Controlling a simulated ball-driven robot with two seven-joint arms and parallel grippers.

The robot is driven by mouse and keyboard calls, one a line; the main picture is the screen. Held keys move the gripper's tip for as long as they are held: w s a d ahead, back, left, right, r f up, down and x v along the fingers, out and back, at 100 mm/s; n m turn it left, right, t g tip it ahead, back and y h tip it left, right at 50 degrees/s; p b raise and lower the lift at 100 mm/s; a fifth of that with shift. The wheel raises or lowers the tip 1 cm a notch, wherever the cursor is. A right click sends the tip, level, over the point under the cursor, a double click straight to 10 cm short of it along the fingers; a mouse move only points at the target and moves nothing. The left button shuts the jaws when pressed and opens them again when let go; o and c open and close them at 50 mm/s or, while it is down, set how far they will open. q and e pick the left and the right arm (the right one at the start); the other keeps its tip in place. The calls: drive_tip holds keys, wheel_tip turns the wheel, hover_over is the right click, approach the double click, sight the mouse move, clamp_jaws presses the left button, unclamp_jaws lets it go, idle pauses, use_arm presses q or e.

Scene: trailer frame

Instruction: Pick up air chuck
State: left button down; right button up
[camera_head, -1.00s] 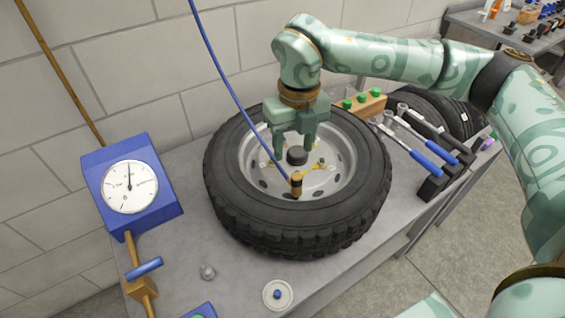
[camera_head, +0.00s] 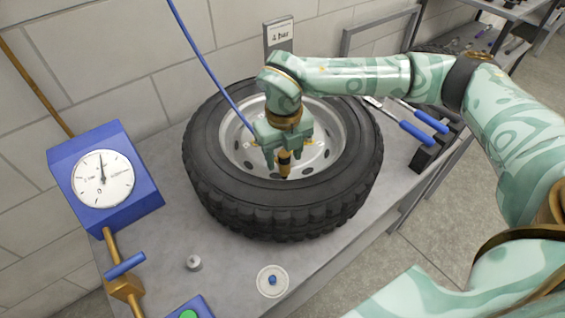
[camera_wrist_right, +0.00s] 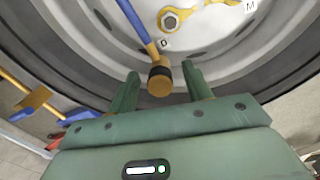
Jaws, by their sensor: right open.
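The air chuck (camera_head: 284,168) is a small gold and black piece on the end of a blue hose (camera_head: 213,75). It is over the rim of a big black tyre (camera_head: 290,215) lying flat on the bench. My right gripper (camera_head: 283,160) is open above the wheel, fingers pointing down, with the chuck showing between the fingers. In the right wrist view the chuck (camera_wrist_right: 160,78) shows between the two fingertips of my right gripper (camera_wrist_right: 161,75), with a gap on each side. The left gripper is not in view.
A blue pressure gauge box (camera_head: 103,180) stands at the left. A small grey cap (camera_head: 194,263) and a round white disc with a blue knob (camera_head: 272,281) lie on the bench front. Blue-handled tools (camera_head: 425,130) are at the right. A "4 bar" sign (camera_head: 279,33) is behind.

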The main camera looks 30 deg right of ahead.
wheel_tip(320, 180, down, 3)
drive_tip(key=shift+r, duration=0.25)
clamp_jaws()
